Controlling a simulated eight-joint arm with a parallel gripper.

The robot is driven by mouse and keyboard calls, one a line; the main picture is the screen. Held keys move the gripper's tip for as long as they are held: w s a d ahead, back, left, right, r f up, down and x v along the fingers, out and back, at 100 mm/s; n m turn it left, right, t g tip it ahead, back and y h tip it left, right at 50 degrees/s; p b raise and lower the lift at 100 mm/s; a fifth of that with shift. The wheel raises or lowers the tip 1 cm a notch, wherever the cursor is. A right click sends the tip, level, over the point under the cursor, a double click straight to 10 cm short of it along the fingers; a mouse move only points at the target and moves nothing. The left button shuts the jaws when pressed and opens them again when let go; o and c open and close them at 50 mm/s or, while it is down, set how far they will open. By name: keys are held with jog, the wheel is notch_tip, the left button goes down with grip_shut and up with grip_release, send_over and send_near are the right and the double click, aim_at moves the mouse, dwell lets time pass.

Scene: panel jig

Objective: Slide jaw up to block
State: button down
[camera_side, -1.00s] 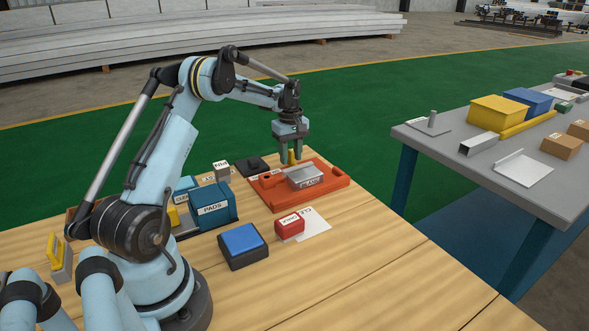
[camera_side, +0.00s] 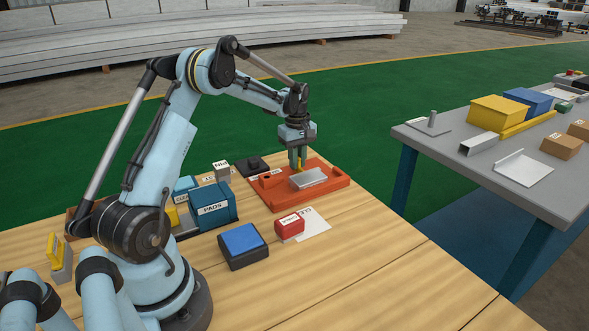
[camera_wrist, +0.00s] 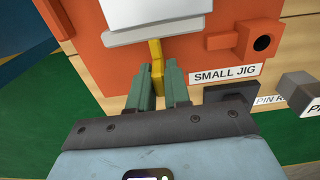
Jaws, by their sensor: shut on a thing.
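A yellow jaw (camera_wrist: 157,62) stands between the green fingers of my gripper (camera_wrist: 159,82). The side view shows this block or plate (camera_side: 311,178) lying on the jig, close to my fingers. The fingers hide part of the jaw there.
A raised orange part with a dark hole (camera_wrist: 261,43) and a "SMALL JIG" label (camera_wrist: 225,73) are at the wrist view's right. A red block (camera_side: 289,225), a blue-topped box (camera_side: 242,245) and a PADS bin (camera_side: 213,207) stand near the jig.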

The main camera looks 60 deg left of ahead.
jog(key=c, duration=1.2)
grip_release()
jog(key=shift+o, duration=0.2)
notch_tip(320, 180, up, 12)
